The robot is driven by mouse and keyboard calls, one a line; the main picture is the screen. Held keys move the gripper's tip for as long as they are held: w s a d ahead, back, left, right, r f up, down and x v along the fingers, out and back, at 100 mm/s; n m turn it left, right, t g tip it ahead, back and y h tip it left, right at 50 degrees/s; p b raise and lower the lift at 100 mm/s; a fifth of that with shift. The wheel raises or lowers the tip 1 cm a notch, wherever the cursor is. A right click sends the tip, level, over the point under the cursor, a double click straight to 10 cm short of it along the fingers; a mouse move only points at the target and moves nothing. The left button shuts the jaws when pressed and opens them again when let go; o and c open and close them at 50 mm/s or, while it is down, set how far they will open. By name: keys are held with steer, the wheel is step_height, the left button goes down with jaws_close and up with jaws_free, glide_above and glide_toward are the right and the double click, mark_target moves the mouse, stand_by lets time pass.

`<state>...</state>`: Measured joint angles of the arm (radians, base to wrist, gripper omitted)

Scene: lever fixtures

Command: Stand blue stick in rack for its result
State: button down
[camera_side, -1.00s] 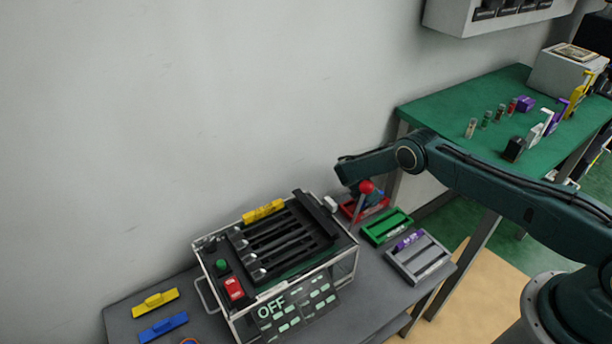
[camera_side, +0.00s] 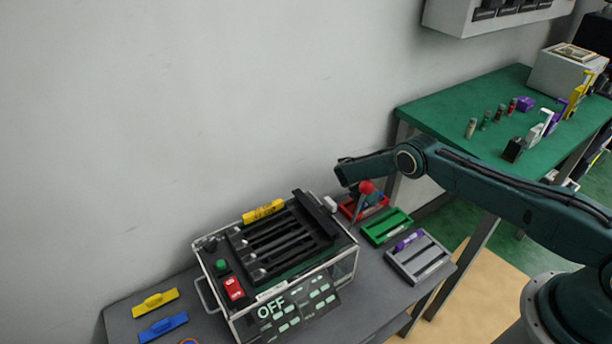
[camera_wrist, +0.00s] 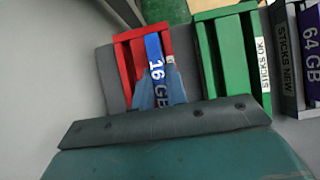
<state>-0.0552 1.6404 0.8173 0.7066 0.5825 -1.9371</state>
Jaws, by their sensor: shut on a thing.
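The blue stick (camera_wrist: 153,47), marked 16 GB, is upright in the wrist view, its near end between my gripper's fingers. My gripper (camera_wrist: 158,72) is shut on it. The stick is at the red rack (camera_wrist: 127,62), lined up between its red walls. I cannot tell whether it rests on the rack's floor. The red rack (camera_side: 347,208) also shows in the side view, where my arm and the red-knobbed lever (camera_side: 366,187) partly cover it and the stick is not clearly visible.
The green rack (camera_wrist: 204,50), labelled STICKS OK, stands right of the red one. Beyond it is the grey rack (camera_side: 419,262) with a purple stick (camera_side: 409,240).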

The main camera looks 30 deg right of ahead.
steer(key=shift+s+a+f, duration=0.15)
steer(key=shift+s+f, duration=0.1)
steer(key=shift+f, duration=0.4)
steer(key=c, duration=1.3)
jaws_free()
steer(key=shift+f, duration=0.1)
steer(key=shift+a, duration=0.15)
steer(key=shift+w+d+r+v, duration=0.1)
steer(key=shift+w+d+v, duration=0.05)
steer(key=shift+v, duration=1.3)
steer(key=shift+w+d+r+v, duration=0.15)
steer(key=shift+d+v, duration=0.05)
steer(key=shift+v, duration=1.25)
steer(key=shift+w+d+r+v, duration=0.1)
steer(key=shift+w+d+v, duration=0.05)
steer(key=shift+v, duration=1.3)
steer(key=shift+r, duration=0.15)
